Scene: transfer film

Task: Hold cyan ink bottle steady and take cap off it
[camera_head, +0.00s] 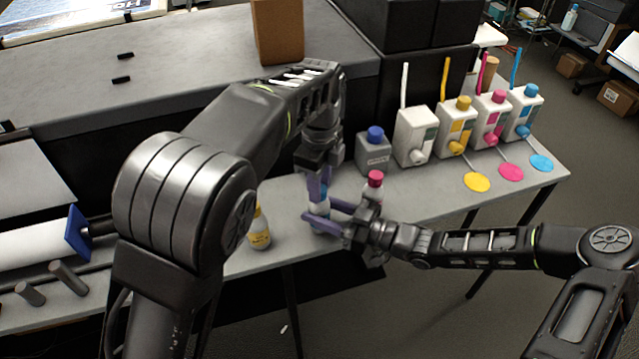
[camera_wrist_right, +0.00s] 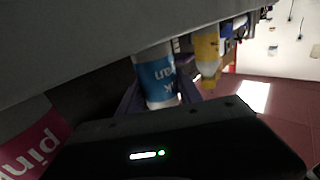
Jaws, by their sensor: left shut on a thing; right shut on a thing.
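The cyan ink bottle (camera_head: 320,208) stands upright on the narrow grey table, mostly covered by my grippers in the head view. In the right wrist view its blue label (camera_wrist_right: 157,78) shows between the fingers. My right gripper (camera_head: 322,217) reaches in from the right and is shut on the bottle's body. My left gripper (camera_head: 319,186) points down from above and is shut at the top of the bottle, where the cap is. The cap itself is hidden by the left fingers, so I cannot tell whether it is still seated.
A yellow-labelled bottle (camera_head: 259,229) stands left of the grippers. A magenta-capped bottle (camera_head: 374,185) stands close behind my right gripper. A grey container with a blue cap (camera_head: 374,151) and several white ink tanks (camera_head: 415,136) line the table to the right.

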